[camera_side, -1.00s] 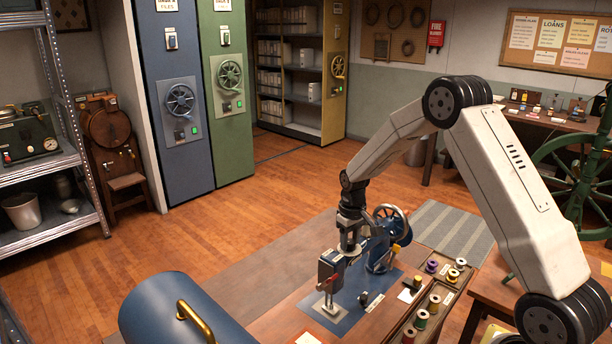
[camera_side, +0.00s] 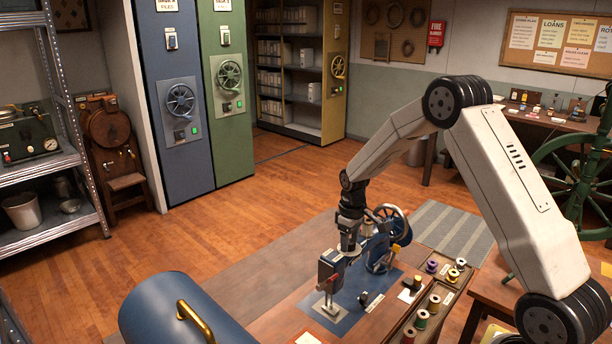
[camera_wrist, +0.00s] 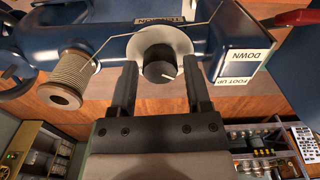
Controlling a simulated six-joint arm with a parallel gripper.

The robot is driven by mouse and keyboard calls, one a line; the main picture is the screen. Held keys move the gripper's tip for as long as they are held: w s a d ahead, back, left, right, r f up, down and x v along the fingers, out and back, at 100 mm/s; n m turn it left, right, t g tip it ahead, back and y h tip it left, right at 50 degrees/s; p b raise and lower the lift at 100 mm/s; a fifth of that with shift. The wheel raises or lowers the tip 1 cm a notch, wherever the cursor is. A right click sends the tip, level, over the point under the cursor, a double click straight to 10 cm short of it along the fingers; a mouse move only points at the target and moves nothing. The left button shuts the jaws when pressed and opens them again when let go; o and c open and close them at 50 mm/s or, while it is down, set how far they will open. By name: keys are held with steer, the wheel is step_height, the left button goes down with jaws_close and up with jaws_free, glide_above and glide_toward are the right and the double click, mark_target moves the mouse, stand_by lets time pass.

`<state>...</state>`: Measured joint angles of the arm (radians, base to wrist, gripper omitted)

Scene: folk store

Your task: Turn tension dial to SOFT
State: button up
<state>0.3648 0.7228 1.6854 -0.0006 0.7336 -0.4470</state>
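The tension dial (camera_wrist: 160,70) is a dark round knob with a white pointer mark, on a pale disc (camera_wrist: 160,42) on the blue sewing machine (camera_wrist: 105,30). A label reading TENSION (camera_wrist: 158,20) appears upside down beside the disc; I cannot read a SOFT mark. My gripper (camera_wrist: 161,66) is open, its two fingers on either side of the knob with gaps visible on both sides. In the side view my gripper (camera_side: 349,246) is over the blue machine (camera_side: 378,252), and the dial is hidden or too small to make out.
A thread spool (camera_wrist: 62,80) sits left of the dial in the wrist view. A FOOT UP/DOWN label (camera_wrist: 243,67) is at the right. In the side view, a tray of thread spools (camera_side: 430,300) is right of the machine, and a blue case (camera_side: 185,310) is at front left.

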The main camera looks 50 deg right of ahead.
mark_target(350, 241)
steer(key=shift+o, duration=0.6)
steer(key=shift+r, duration=3.9)
steer(key=shift+a, duration=0.1)
steer(key=s+a+f+m+t, duration=0.1)
steer(key=s+a+t, duration=0.1)
steer(key=s+a, duration=1.5)
steer(key=shift+t, duration=0.3)
steer(key=shift+w, duration=0.1)
